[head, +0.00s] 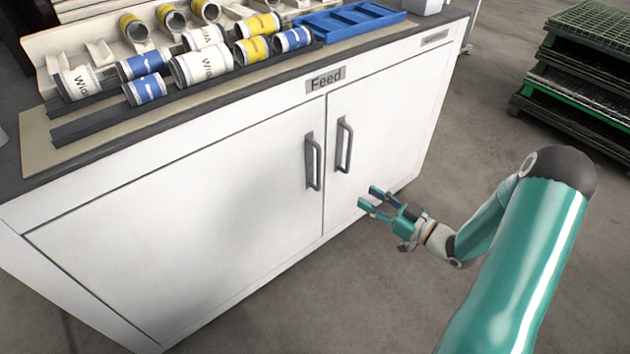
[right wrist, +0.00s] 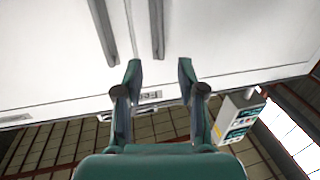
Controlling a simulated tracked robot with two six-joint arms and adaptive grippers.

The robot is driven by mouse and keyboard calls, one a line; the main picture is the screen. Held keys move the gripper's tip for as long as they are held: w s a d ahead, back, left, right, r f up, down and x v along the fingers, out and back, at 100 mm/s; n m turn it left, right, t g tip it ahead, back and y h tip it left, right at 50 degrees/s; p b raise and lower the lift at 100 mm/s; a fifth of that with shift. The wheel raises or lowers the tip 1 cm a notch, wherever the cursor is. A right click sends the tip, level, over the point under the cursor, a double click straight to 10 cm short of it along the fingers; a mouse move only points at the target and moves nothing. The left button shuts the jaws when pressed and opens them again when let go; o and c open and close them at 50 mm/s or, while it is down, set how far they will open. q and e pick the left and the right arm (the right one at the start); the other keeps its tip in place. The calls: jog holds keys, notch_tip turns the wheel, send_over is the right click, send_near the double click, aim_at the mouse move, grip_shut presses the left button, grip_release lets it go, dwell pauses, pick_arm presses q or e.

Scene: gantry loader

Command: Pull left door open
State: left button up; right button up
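The left door (head: 200,210) is a wide white panel on the cabinet front, and it looks shut. Its grey vertical handle (head: 313,162) sits near its right edge. The right door (head: 385,125) is also shut, with a matching handle (head: 344,145) close beside the left one. My right gripper (head: 368,197) is in front of the right door, below and to the right of both handles, open and empty. In the right wrist view its two fingers (right wrist: 160,72) are apart, with both handles (right wrist: 103,30) beyond them. My left gripper is not in view.
Cans (head: 203,65) in white, blue and yellow lie on racks on the cabinet top, with a blue tray (head: 348,20) at the back right. A "Feed" label (head: 326,80) is above the doors. Green pallets (head: 580,70) are stacked at right. The floor before the cabinet looks clear.

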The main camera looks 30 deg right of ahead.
jog(key=b, duration=0.2)
send_over(318, 187)
jog(key=shift+w+d, duration=0.25)
grip_shut()
dwell(0.4)
